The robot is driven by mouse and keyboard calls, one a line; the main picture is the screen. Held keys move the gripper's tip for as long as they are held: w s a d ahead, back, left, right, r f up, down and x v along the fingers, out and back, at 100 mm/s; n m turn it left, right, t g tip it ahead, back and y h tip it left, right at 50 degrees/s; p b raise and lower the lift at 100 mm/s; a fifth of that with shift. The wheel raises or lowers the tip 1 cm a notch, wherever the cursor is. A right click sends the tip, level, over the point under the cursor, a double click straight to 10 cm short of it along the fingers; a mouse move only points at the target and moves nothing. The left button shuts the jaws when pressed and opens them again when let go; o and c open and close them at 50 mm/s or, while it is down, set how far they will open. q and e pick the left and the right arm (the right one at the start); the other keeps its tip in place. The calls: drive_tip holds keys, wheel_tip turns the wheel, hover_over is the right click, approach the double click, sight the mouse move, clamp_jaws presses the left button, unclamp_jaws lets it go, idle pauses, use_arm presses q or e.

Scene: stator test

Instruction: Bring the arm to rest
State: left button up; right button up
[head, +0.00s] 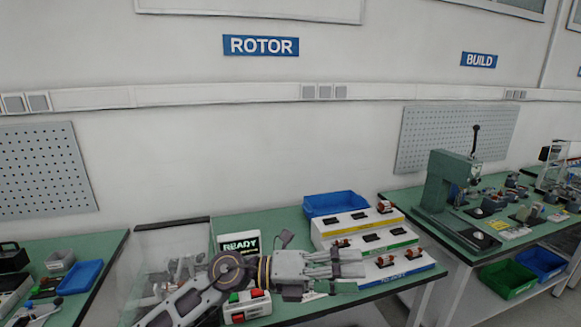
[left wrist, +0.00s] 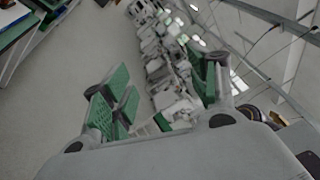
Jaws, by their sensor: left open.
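My left arm (head: 205,289) comes in from the lower left of the head view and reaches right across the front of the middle table. My left gripper (head: 350,264) is open, with nothing seen between its fingers. It appears in front of the stepped rack on that table; I cannot tell the exact gap. In the left wrist view its two green-padded fingers (left wrist: 160,95) are spread apart, with the floor and distant equipment beyond. My right gripper is in neither view.
The middle table holds a stepped rack (head: 405,265) with small parts, a blue bin (head: 335,204), a READY display (head: 240,245) and a button box (head: 248,307). A clear-walled enclosure (head: 170,245) stands left of them. A green press (head: 450,185) stands on the right table.

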use_arm(q)
drive_tip(key=w+a+r+n+t+h, duration=0.3)
drive_tip(key=w+a+r+n+t, duration=0.3)
drive_tip(key=n+t, duration=0.4)
drive_tip(key=w+a+f+n+t+y, duration=0.1)
drive_tip(key=w+a+n+t+y, duration=0.45)
drive_tip(key=n+t, duration=0.55)
drive_tip(key=a+f+n+g+y, duration=0.4)
drive_tip(key=a+f+n+y, duration=1.05)
drive_tip(key=f, duration=0.35)
drive_tip(key=s+a+f+n+g+y, duration=0.15)
drive_tip(key=s+a+f+g, duration=0.35)
drive_tip(key=s+f, duration=0.65)
drive_tip(key=s+a+f+n+g, duration=0.2)
drive_tip(key=s+f+g, duration=0.6)
drive_tip(key=s+f, duration=0.3)
wheel_tip(320, 180, down, 31)
drive_tip(key=s, duration=0.3)
drive_tip(key=s+a+f+g, duration=0.1)
drive_tip(key=s+a+f, duration=0.2)
drive_tip(key=s+f, duration=0.7)
drive_tip(key=s+a+f, duration=0.3)
drive_tip(key=s+f, duration=0.7)
drive_tip(key=s, duration=0.1)
drive_tip(key=shift+s+a+f+m+g, duration=0.15)
drive_tip(key=shift+s+m+g, duration=0.15)
drive_tip(key=shift+s+g, duration=0.1)
